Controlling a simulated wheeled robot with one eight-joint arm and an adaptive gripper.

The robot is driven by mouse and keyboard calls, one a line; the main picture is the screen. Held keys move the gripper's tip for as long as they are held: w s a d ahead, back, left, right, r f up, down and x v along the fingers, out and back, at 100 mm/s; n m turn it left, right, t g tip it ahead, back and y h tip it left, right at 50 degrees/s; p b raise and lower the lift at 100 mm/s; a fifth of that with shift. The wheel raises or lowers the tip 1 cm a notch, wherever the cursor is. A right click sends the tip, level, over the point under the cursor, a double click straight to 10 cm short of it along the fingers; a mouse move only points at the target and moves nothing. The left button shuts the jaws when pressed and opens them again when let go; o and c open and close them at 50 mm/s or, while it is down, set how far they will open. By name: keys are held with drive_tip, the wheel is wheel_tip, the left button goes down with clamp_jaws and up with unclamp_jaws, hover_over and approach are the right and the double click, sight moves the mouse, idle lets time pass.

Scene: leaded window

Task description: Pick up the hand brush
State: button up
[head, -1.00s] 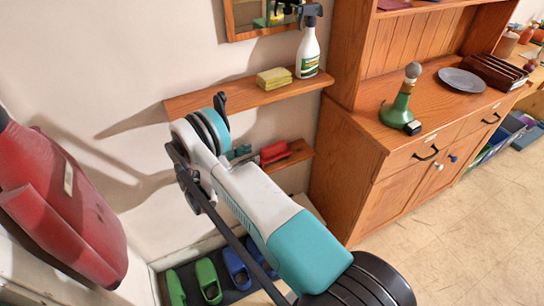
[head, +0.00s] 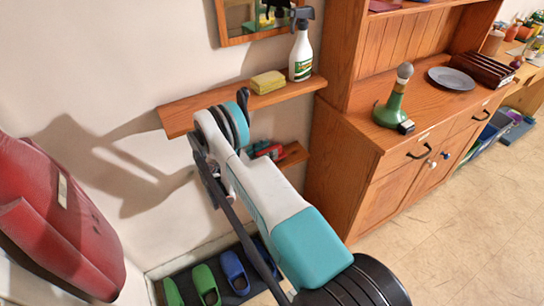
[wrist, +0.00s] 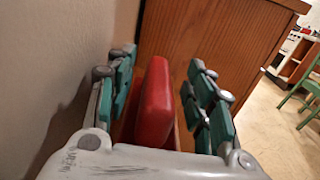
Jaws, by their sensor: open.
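The hand brush shows as a red object on the lower wooden shelf in the head view (head: 276,153), partly hidden by my arm and fingers. In the wrist view, the red brush (wrist: 155,104) stands between the two teal fingers of my gripper (wrist: 163,63). The fingers are spread, with a visible gap on both sides of the red part. Its bristles cannot be made out. In the head view my gripper (head: 258,149) is at the lower shelf, mostly behind my arm.
The upper shelf (head: 180,121) above my gripper holds a yellow sponge (head: 267,82) and a spray bottle (head: 301,52). A wooden cabinet (head: 345,180) stands close on the right, the wall on the left. Colored clogs (head: 205,283) lie below. The floor at right is clear.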

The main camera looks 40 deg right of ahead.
sight(274, 146)
drive_tip(key=x, duration=0.3)
drive_tip(key=shift+d, duration=0.3)
clamp_jaws()
